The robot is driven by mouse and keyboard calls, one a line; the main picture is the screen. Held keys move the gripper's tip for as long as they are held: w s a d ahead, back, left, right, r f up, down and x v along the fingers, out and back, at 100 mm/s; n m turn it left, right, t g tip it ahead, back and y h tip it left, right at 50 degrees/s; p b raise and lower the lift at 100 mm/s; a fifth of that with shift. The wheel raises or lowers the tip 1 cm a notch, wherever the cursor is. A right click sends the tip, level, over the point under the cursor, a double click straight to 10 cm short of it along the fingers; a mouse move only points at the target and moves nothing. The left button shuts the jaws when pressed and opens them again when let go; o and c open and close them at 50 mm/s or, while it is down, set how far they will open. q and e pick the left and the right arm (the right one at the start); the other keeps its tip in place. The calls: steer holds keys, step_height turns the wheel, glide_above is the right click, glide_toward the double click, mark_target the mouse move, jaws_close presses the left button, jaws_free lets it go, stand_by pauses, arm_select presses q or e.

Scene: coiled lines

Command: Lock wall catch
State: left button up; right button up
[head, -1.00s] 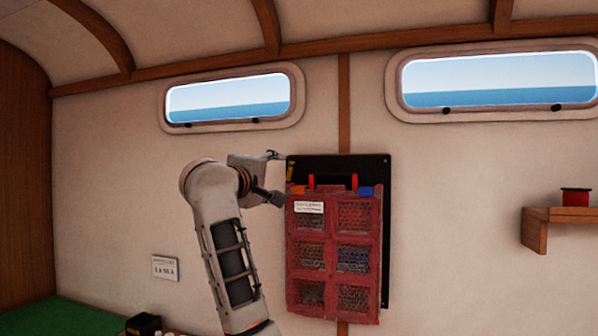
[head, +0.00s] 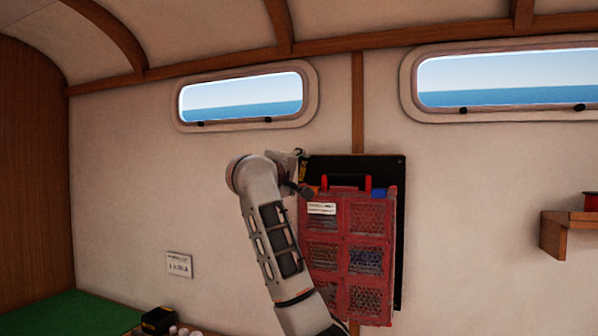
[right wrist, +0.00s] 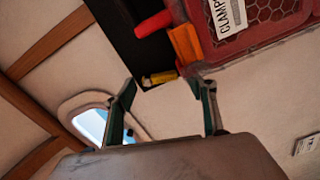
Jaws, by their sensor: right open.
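A red case (head: 350,250) with mesh-covered compartments hangs on a black backboard (head: 400,172) on the wall. A small yellow piece (head: 303,172), which may be the catch, sits at the backboard's upper left edge. It also shows in the right wrist view (right wrist: 160,77), beside an orange tab (right wrist: 185,45) on the case's edge. A blue tab (head: 379,195) is at the case's upper right. My right gripper (right wrist: 162,90) is open and empty, its fingertips on either side of the yellow piece in that view; contact cannot be told. My left gripper is out of view.
A red handle (head: 347,178) stands on top of the case. A wooden shelf (head: 568,228) with a red spool is at the right. A wall label (head: 179,264) is at the lower left. The wall between label and arm is bare.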

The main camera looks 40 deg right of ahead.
steer(key=c, duration=1.1)
steer(key=shift+w+f+n, duration=0.15)
steer(key=shift+n, duration=0.95)
steer(key=shift+d+f, duration=0.15)
steer(key=shift+f, duration=0.05)
steer(key=o, duration=1.1)
steer(key=shift+s+r, duration=0.15)
steer(key=shift+s, duration=0.05)
steer(key=shift+r, duration=0.1)
